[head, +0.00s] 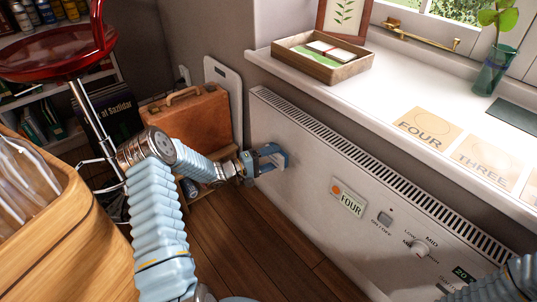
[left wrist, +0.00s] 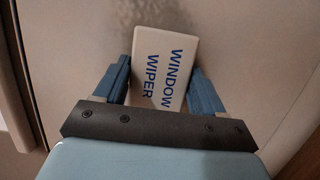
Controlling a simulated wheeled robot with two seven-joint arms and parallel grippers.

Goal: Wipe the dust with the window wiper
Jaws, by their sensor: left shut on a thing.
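My left gripper (head: 272,159) is at the left part of the white heater's front panel, below the window sill. In the left wrist view its blue fingers (left wrist: 160,85) are shut on the window wiper (left wrist: 163,66), a white block with blue "WINDOW WIPER" lettering. The wiper lies close to the pale panel; I cannot tell whether it touches. A grey smudge of dust (left wrist: 178,17) shows on the panel just past the wiper's far edge. In the head view the wiper is mostly hidden by the fingers. My right gripper is out of view.
The white heater (head: 310,165) carries a "FOUR" label (head: 349,198) and a knob. The sill (head: 385,100) above holds a wooden tray (head: 322,68) and a glass vase (head: 494,70). A brown suitcase (head: 193,117) stands left of the gripper.

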